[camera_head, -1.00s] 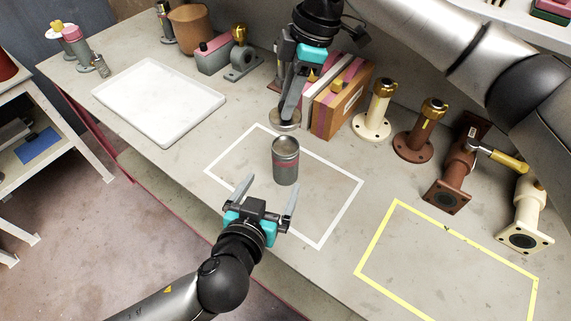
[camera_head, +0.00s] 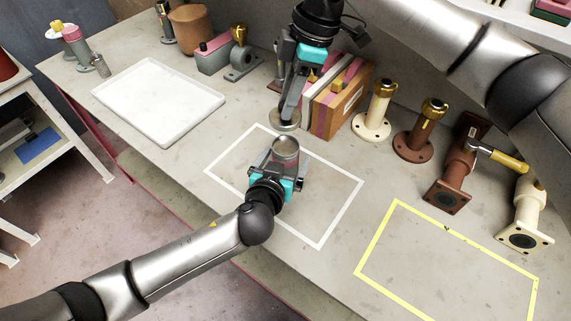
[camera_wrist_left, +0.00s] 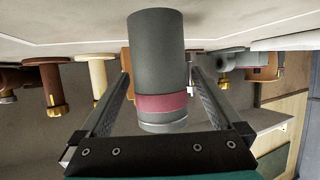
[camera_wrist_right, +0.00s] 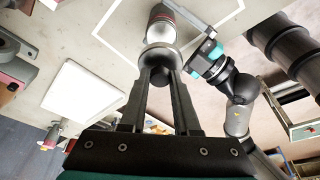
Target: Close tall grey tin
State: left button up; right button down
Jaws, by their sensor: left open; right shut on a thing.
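The tall grey tin (camera_head: 286,146), with a red band, stands upright inside the white outline on the bench; its lower part is hidden by my left gripper in the head view. My left gripper (camera_head: 281,160) is open, with a finger on either side of the tin; in the left wrist view the tin (camera_wrist_left: 158,55) is between the fingers, with gaps on both sides. My right gripper (camera_head: 287,108) is shut on the round metal lid (camera_head: 285,124), holding it above and behind the tin. In the right wrist view the lid (camera_wrist_right: 160,57) overlaps the tin (camera_wrist_right: 164,14).
The white outline (camera_head: 341,212) surrounds the tin. A white tray (camera_head: 160,98) lies to the left. Boxes (camera_head: 338,105) stand right of the lid. Flanged pipe pieces (camera_head: 372,115) line the back right. The yellow outline (camera_head: 446,270) encloses bare bench.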

pick_arm(q)
jog(key=shift+w+f, duration=0.1)
jog(key=shift+w, duration=0.15)
grip_shut()
dwell(0.8)
